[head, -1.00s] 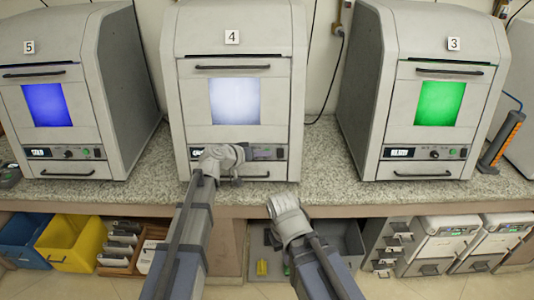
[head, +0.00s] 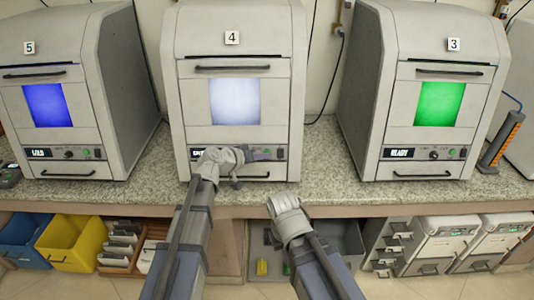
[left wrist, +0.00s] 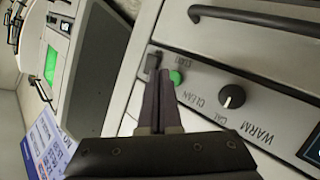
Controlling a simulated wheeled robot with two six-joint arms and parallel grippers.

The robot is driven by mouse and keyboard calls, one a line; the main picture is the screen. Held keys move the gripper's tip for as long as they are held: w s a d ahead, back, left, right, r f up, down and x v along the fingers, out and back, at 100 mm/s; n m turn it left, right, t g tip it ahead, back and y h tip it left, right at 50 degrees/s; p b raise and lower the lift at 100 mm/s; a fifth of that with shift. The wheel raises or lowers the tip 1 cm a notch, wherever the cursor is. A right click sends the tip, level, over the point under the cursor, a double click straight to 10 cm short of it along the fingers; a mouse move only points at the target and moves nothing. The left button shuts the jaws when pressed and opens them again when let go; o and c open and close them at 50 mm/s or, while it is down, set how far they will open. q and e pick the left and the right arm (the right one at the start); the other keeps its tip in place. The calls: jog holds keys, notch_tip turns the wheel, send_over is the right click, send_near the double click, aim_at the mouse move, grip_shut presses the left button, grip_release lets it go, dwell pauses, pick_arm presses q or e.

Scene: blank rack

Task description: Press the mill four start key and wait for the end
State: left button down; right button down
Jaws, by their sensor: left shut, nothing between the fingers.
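Mill four (head: 232,38) is the grey cabinet in the middle, with its door closed and a pale bluish-white window (head: 234,100). Its control strip is partly hidden by my left gripper (head: 238,166). In the left wrist view, the round green start key (left wrist: 176,77) sits beside a dark switch and near a black knob (left wrist: 232,96). My left gripper (left wrist: 163,72) is shut and empty, its fingertips right beside the green key; I cannot tell whether they touch it. My right gripper (head: 272,204) is low in front of the bench edge, its fingers unclear.
Mill five (head: 52,55), with a blue window, stands left; mill three (head: 450,52), with a green window, stands right. Blue and yellow bins (head: 75,243) and trays stand below the bench.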

pick_arm(q)
jog(key=s, duration=0.2)
jog(key=s+r+p, duration=0.1)
jog(key=s, duration=0.2)
dwell(0.3)
dwell(0.6)
jog(key=s+d+f+m+g+y+p, duration=0.1)
jog(key=s+d+f+m+g, duration=0.2)
jog(key=s, duration=0.4)
jog(key=s+a+f+g+y+p, duration=0.1)
jog(key=s+a+g+y, duration=0.1)
jog(key=s, duration=0.4)
jog(key=s+a+f+g+y, duration=0.2)
jog(key=s+a+y, duration=0.1)
jog(key=s, duration=0.3)
jog(key=s+a+f+n+g+y+p, duration=0.1)
jog(key=s+a+f+g+y, duration=0.1)
jog(key=s, duration=0.4)
jog(key=a+y, duration=0.1)
jog(key=y, duration=0.1)
jog(key=shift+f+y+p, duration=0.25)
jog(key=shift+y+p, duration=0.1)
jog(key=shift+y, duration=0.05)
jog(key=shift+w, duration=0.1)
dwell(3.4)
